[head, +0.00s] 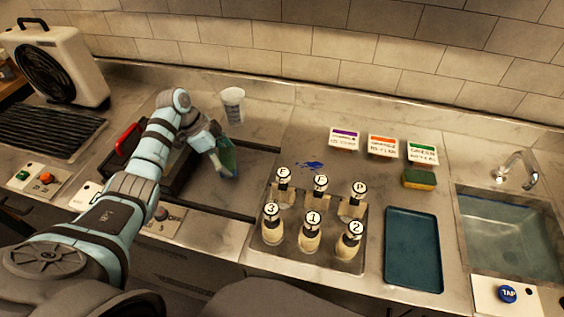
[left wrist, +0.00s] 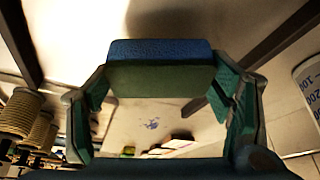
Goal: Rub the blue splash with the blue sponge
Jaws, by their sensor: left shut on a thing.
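My left gripper (head: 222,160) is shut on the blue sponge (left wrist: 160,51), which has a blue layer and a dark green layer and spans between the fingers in the left wrist view. In the head view the gripper is tilted down above the dark rails left of the middle, and the sponge is mostly hidden by it. The blue splash (head: 312,166) is a small irregular mark on the counter, right of the gripper and apart from it. It also shows in the left wrist view (left wrist: 152,124), beyond the sponge. My right gripper is not in view.
A rack of numbered and lettered handled tools (head: 313,250) stands just in front of the splash. Three label cards (head: 382,145) stand behind it, and a green-yellow sponge (head: 420,180) lies right. A measuring cup (head: 232,105) stands behind the gripper. A blue tray (head: 413,250) and sink (head: 505,235) are right.

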